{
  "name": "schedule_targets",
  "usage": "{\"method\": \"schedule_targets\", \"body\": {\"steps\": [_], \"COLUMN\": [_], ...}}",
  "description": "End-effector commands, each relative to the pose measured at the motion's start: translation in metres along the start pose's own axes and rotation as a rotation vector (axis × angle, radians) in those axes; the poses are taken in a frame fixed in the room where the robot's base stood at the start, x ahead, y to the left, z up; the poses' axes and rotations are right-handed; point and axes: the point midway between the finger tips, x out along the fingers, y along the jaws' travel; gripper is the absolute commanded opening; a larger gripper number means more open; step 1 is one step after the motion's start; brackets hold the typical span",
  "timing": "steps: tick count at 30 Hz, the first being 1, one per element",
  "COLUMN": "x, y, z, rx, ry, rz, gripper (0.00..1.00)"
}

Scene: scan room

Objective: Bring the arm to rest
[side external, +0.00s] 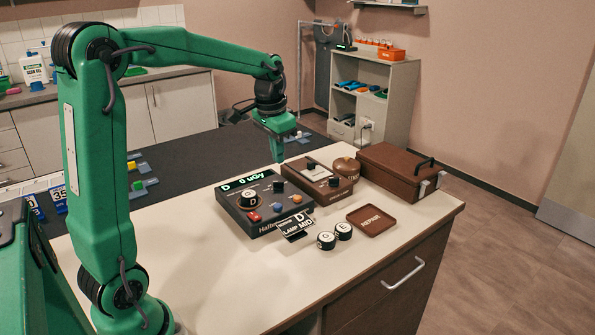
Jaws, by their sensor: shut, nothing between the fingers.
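My gripper (276,154) hangs from the end of my green arm, pointing down above the back edge of the control box. It is shut and holds nothing. My arm rises at the left and reaches out to the right over the table. The gripper appears apart from the box, but the exact gap is hard to tell.
A brown-topped meter box (319,180), a round brown pot (347,167) and a brown case (402,172) stand behind right.

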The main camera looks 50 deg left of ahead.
Motion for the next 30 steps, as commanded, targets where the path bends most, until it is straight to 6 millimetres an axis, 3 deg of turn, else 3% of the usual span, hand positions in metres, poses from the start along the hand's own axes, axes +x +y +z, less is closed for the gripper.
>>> {"method": "schedule_targets", "body": {"steps": [6,15,30], "x": [-0.025,-0.044,-0.041], "y": [0.036,0.077,0.125], "z": [0.030,0.077,0.158], "rx": [0.002,0.000,-0.006], "ry": [0.071,0.166,0.319], "rz": [-0.009,-0.008,0.028], "gripper": [0.00,0.00,0.00]}}
